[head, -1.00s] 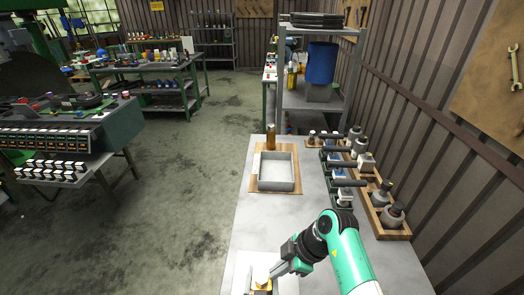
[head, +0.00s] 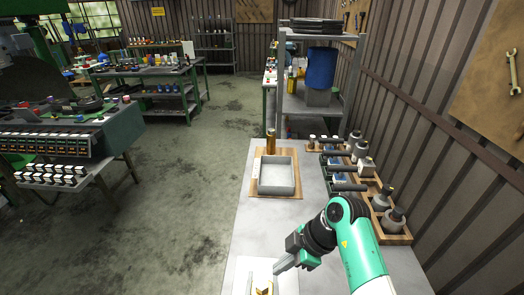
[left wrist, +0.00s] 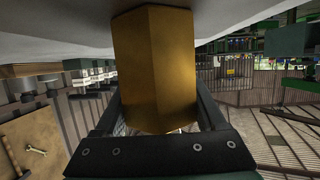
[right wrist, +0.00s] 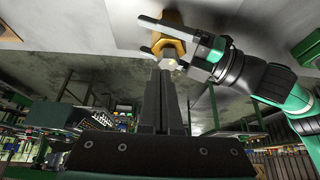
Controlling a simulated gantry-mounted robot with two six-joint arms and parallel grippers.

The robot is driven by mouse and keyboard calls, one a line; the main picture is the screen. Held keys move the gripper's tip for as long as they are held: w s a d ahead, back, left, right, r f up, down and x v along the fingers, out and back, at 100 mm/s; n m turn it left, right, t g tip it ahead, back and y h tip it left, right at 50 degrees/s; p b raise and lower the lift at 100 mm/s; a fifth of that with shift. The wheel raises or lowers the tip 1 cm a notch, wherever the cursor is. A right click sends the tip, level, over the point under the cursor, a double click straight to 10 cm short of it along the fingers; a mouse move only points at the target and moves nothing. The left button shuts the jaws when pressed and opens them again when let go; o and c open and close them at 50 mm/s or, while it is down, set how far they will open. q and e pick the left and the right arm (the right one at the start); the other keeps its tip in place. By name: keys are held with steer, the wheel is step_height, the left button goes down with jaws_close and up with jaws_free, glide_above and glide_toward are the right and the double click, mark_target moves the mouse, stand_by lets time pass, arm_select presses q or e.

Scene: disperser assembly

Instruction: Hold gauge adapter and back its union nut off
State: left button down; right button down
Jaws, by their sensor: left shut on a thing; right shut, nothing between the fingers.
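The brass gauge adapter shows at the bottom edge of the head view (head: 263,290), partly cut off. In the left wrist view its brass hexagonal body (left wrist: 155,70) fills the space between the fingers of my left gripper (left wrist: 160,105), which is shut on it. In the right wrist view the brass part (right wrist: 172,22) is held by the other gripper's dark fingers. My right gripper (right wrist: 160,78) is shut and empty, its tips just short of the brass part; it also shows in the head view (head: 278,267).
A grey tray (head: 277,188) sits on a wooden board with a brass cylinder (head: 270,141) standing behind it. Wooden racks with grey fittings (head: 393,220) line the bench's right side. The bench (head: 262,222) is clear between tray and adapter.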

mark_target(268, 289)
steer(key=shift+r, duration=0.55)
steer(key=shift+s, duration=0.1)
step_height(268, 289, down, 6)
steer(key=s, duration=0.2)
steer(key=shift+s, duration=0.4)
steer(key=shift+w+a, duration=0.2)
steer(key=shift+a, duration=0.2)
stand_by(0.8)
steer(key=shift+w, duration=0.35)
